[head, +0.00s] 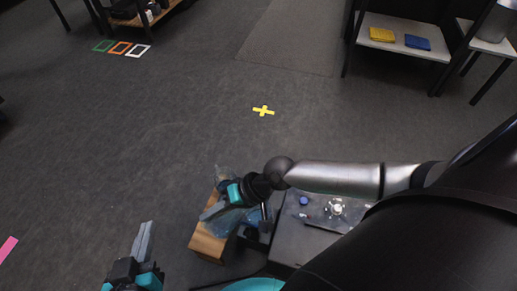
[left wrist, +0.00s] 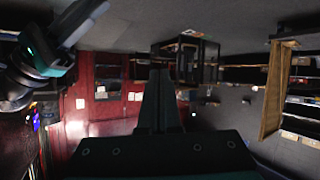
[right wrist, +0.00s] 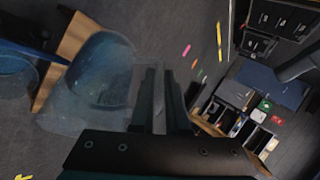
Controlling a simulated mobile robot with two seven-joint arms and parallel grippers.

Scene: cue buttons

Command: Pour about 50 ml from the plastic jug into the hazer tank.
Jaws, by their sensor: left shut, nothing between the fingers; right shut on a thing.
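My right gripper (head: 212,211) is shut on the plastic jug (head: 222,172), a clear, bluish vessel above a wooden block at the lower middle of the head view. In the right wrist view the jug (right wrist: 90,95) fills the left half, its side edge between the fingers (right wrist: 160,98). Its tilt and liquid level I cannot tell. My left gripper (head: 146,240) is shut and empty, left of the jug and apart from it; its closed fingers (left wrist: 158,100) show in the left wrist view. I cannot clearly pick out the hazer tank; the arm and jug cover much of that area.
The wooden block (head: 206,246) stands beside a dark table (head: 290,245) bearing a blue cap (head: 303,200) and small metal parts. A bluish round vessel (right wrist: 14,75) shows at the right wrist view's left edge. Open carpet with a yellow cross (head: 263,111) lies beyond.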

